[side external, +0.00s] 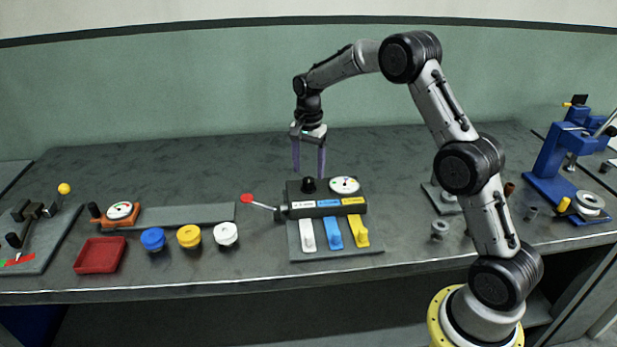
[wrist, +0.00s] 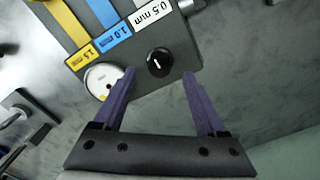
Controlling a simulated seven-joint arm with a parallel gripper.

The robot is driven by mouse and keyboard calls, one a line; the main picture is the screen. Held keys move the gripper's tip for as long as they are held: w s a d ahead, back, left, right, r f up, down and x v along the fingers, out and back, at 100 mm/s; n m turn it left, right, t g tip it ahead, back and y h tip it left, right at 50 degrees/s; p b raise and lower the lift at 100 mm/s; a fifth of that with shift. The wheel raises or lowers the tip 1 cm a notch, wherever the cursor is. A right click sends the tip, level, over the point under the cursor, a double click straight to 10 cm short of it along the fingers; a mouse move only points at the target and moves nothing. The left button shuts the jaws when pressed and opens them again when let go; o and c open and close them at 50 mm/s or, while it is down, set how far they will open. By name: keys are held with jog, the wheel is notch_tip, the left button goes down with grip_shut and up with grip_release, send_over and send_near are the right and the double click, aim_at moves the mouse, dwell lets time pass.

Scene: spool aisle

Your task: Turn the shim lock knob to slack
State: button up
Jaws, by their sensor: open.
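The black shim lock knob (wrist: 159,62) has a white pointer line and stands on a dark plate near the 0.5 mm label, beside a round dial (wrist: 103,80). In the side external view the knob (side external: 308,185) is at the back left of the shim fixture, left of the dial (side external: 344,185). My gripper (side external: 309,172) is open and points down above the back of the fixture. In the wrist view its purple fingers (wrist: 158,72) are spread, with the knob between and beyond their tips. Nothing is held, and the fingers appear apart from the knob. The knob's position markings cannot be read.
White, blue and yellow shim tabs (side external: 334,232) lie at the fixture's front. A red-ended lever (side external: 247,199) sticks out left. Blue, yellow and white caps (side external: 189,236) and a red tray (side external: 100,255) stand further left. A blue press (side external: 560,160) is at right. The back bench is clear.

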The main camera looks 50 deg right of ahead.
aim_at(309, 179)
jog(key=shift+f, duration=1.85)
grip_shut()
